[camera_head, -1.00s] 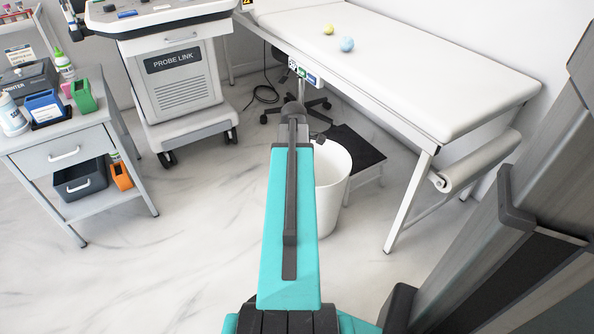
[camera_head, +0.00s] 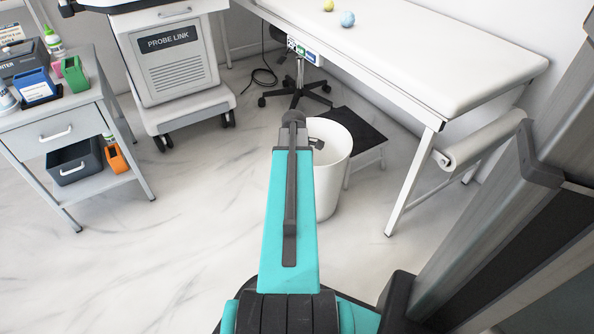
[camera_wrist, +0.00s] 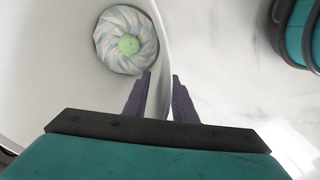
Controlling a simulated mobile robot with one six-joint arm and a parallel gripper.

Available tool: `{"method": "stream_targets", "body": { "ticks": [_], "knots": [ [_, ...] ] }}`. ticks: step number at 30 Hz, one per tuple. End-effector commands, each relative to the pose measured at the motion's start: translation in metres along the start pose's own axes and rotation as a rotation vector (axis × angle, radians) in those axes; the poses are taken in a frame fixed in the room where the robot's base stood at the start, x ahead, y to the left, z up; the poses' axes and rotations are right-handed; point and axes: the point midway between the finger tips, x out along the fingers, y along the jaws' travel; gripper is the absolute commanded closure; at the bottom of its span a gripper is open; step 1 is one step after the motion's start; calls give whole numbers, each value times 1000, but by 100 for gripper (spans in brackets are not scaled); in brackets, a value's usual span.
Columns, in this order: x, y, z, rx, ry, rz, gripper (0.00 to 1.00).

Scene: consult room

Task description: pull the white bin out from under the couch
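The white bin (camera_head: 333,185) stands upright on the floor at the front edge of the couch (camera_head: 430,55); my arm hides its left side in the head view. In the wrist view the bin's inside wall (camera_wrist: 60,50) fills the left, with a striped ball-like bundle with a green centre (camera_wrist: 128,45) at the bottom. My gripper (camera_wrist: 161,75) points down at the rim, one finger inside the bin and one outside, the wall between them. The fingers are apart, and I see no clear squeeze on the wall. In the head view my gripper (camera_head: 303,138) is mostly hidden.
A black-topped step stool (camera_head: 358,130) stands right behind the bin. A couch leg (camera_head: 410,185) is to its right and a wheeled chair base (camera_head: 297,92) behind. The PROBE LINK cart (camera_head: 170,70) and drawer trolley (camera_head: 60,130) are left. The floor left of my arm is clear.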

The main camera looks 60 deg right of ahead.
Motion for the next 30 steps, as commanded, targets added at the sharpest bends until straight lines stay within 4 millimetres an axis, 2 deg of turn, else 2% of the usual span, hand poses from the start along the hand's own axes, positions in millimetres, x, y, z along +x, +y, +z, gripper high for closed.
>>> {"method": "stream_targets", "body": {
  "ticks": [3,12,13,17,30],
  "knots": [
    [6,0,0,0,0,0,76],
    [6,0,0,0,0,1,76],
    [6,0,0,0,0,1,77],
    [6,0,0,0,0,1,99],
    [6,0,0,0,0,1,100]
  ]
}}
